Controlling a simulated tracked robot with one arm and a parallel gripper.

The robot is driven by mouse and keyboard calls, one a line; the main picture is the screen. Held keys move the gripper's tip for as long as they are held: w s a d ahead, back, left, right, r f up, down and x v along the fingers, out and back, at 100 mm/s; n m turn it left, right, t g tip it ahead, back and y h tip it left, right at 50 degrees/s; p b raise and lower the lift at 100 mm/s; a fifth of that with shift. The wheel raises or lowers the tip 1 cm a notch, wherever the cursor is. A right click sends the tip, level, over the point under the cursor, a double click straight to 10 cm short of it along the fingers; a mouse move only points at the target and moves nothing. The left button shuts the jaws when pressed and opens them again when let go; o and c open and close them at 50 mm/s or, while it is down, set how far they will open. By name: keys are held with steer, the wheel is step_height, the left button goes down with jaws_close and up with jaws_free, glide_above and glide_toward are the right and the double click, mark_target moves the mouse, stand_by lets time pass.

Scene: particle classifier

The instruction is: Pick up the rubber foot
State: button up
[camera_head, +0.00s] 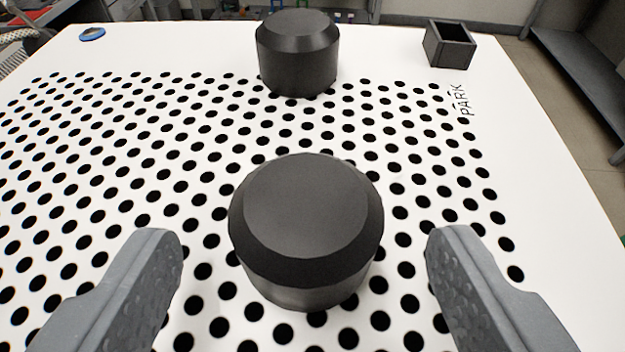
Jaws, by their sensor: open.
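A black round block with a bevelled top, which looks like a rubber foot (306,225), stands upright on the white perforated board (560,215). A second, similar black rubber foot (298,52) stands farther back on the board. My gripper (305,245) is open, with one grey finger at the lower left and the other at the lower right. The near foot appears between and slightly beyond the fingers, with a gap on each side. Nothing is held. I cannot tell how high the fingers are above the board.
A small open dark square box (449,44) stands at the back right, near the printed word PARK (461,100). A blue round item (92,34) lies at the back left. A dark shelf (585,75) is beyond the board's right edge. The board's right margin is clear.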

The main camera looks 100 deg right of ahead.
steer(key=shift+x, duration=1.15)
steer(key=shift+c, duration=0.3)
steer(key=c, duration=1)
steer(key=shift+c, duration=0.2)
steer(key=shift+r, duration=0.2)
